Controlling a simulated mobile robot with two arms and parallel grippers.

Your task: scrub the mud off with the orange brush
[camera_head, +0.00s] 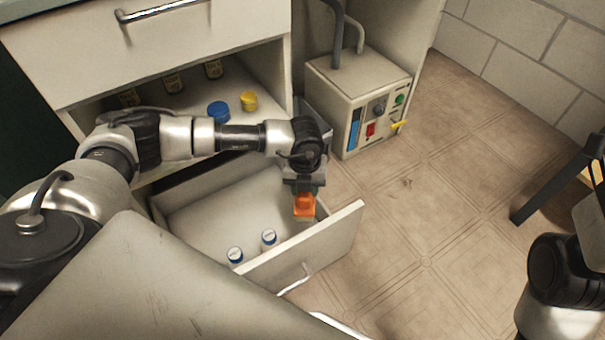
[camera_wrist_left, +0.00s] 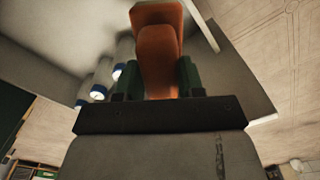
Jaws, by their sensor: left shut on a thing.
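My left gripper (camera_head: 304,188) is shut on the orange brush (camera_head: 304,207), held over the right end of the open lower drawer (camera_head: 335,232). In the left wrist view, the brush (camera_wrist_left: 160,45) sits between the two dark green fingers of my left gripper (camera_wrist_left: 158,75). Its orange body points away from the palm; bristles cannot be made out. A small dark mark (camera_head: 406,182) shows on the tiled floor; I cannot tell whether it is mud. My right gripper is not in view.
White bottles with blue caps (camera_head: 235,255) stand in the drawer. A control box (camera_head: 350,105) stands behind. The middle floor is clear.

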